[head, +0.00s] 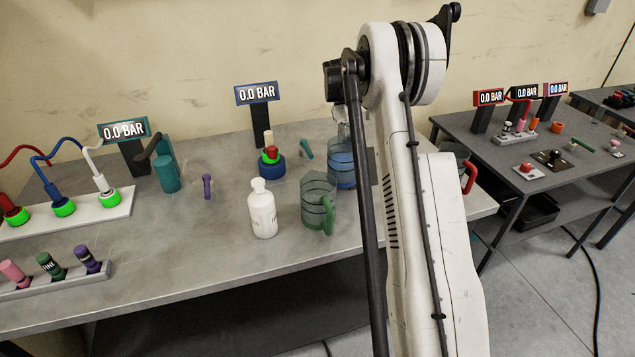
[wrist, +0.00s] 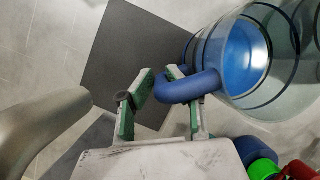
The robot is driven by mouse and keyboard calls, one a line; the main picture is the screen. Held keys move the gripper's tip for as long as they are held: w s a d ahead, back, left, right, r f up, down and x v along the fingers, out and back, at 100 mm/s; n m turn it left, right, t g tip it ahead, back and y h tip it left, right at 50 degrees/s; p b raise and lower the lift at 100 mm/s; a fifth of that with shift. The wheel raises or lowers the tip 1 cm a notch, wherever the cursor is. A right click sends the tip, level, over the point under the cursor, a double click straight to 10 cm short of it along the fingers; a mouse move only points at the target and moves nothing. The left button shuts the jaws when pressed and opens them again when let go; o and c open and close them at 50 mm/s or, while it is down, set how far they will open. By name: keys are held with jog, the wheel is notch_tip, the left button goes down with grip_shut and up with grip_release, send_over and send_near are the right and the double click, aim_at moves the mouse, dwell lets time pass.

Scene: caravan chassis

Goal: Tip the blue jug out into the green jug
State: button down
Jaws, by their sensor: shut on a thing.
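The blue jug (head: 341,172) is a clear, ringed vessel with blue contents. It looks upright behind the green jug in the head view, partly hidden by my arm; I cannot tell whether it touches the table. In the wrist view its blue handle (wrist: 190,88) lies at my gripper (wrist: 160,84), whose green-padded fingers are shut on it. The blue contents (wrist: 246,56) show inside the jug there. The green jug (head: 318,200) is a clear, greenish vessel with a green handle. It stands upright on the table, just in front and left of the blue jug, and no contents are clear.
A white bottle (head: 262,210) stands left of the green jug. A blue base with stacked coloured rings (head: 270,165) is behind it. A red-handled jug (head: 468,176) is right of my arm, near the table's right end. The front middle of the table is clear.

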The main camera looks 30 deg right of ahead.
aim_at(353, 134)
jog(key=shift+s+a+r+m+t+h+p, duration=0.2)
jog(key=shift+a+r+t+h+p, duration=0.25)
jog(key=shift+r, duration=0.5)
jog(key=shift+s+a+r+m+t+h+p, duration=0.1)
jog(key=shift+s+a+r+t+h+p, duration=0.15)
jog(key=shift+r+h+p, duration=0.55)
jog(key=shift+s+a+r+m+t+h+p, duration=0.15)
jog(key=shift+a+r+t+h+p, duration=0.25)
jog(key=shift+r, duration=0.7)
jog(key=s+a+r+m+t+h+p, duration=0.1)
jog(key=s+a+r+t+h+p, duration=0.1)
jog(key=a+r+h+p, duration=0.2)
jog(key=shift+s+a+r+h, duration=0.15)
jog(key=shift+s+r+h, duration=0.2)
jog(key=shift+r, duration=1.4)
jog(key=shift+a+r+t+h+p, duration=0.3)
jog(key=shift+r+h+p, duration=0.1)
jog(key=shift+r, duration=0.1)
jog(key=shift+s+a+r+m+t+h+p, duration=0.2)
jog(key=shift+a+r+h, duration=0.15)
jog(key=shift+r, duration=0.15)
jog(key=shift+s+a+r+m+t+h+p, duration=0.1)
jog(key=shift+s+a+r+h+p, duration=0.1)
jog(key=shift+r+h, duration=0.25)
jog(key=shift+s+a+r+t+h, duration=0.15)
jog(key=shift+s+a+r+h, duration=0.1)
jog(key=shift+a+r+h, duration=0.15)
jog(key=shift+s+a+r+t+h, duration=0.2)
jog(key=shift+a+r+h, duration=0.15)
jog(key=shift+r, duration=0.15)
